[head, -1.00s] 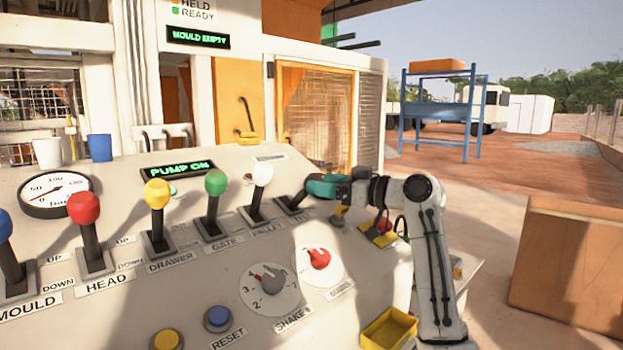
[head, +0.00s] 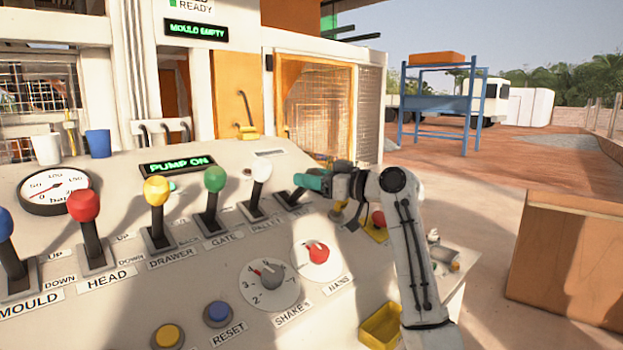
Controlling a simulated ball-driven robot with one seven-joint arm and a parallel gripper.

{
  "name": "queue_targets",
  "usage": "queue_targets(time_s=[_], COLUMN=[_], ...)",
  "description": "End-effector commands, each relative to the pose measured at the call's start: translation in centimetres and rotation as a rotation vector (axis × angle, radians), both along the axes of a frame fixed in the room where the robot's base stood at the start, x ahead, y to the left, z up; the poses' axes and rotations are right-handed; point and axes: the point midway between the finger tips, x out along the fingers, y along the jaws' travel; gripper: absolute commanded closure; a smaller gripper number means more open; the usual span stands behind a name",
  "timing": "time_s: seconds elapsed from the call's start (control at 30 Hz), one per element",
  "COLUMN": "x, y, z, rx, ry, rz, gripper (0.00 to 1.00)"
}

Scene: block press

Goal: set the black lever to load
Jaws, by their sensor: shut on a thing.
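The black lever (head: 291,198) is the rightmost in the row of levers on the sloping console. Its shaft leans up and to the right from its slot. My gripper (head: 313,181), with teal fingers, is at the lever's upper end and shut on it. The knob is hidden in the fingers. The lever's label is mostly covered by my arm, so I cannot read its positions.
The white-knobbed pallet lever (head: 261,174) stands close to the left, then the green gate lever (head: 215,180). A red rotary knob (head: 317,252) is below. A red button (head: 378,219) and a yellow bin (head: 381,326) lie near my arm. The display reads PUMP ON.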

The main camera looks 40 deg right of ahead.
Motion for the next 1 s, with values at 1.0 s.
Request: queue_targets(time_s=[1.0], x=[1.8], y=[0.1], z=[2.5], rx=[-0.007], ry=[0.170], rz=[0.001], gripper=[1.00])
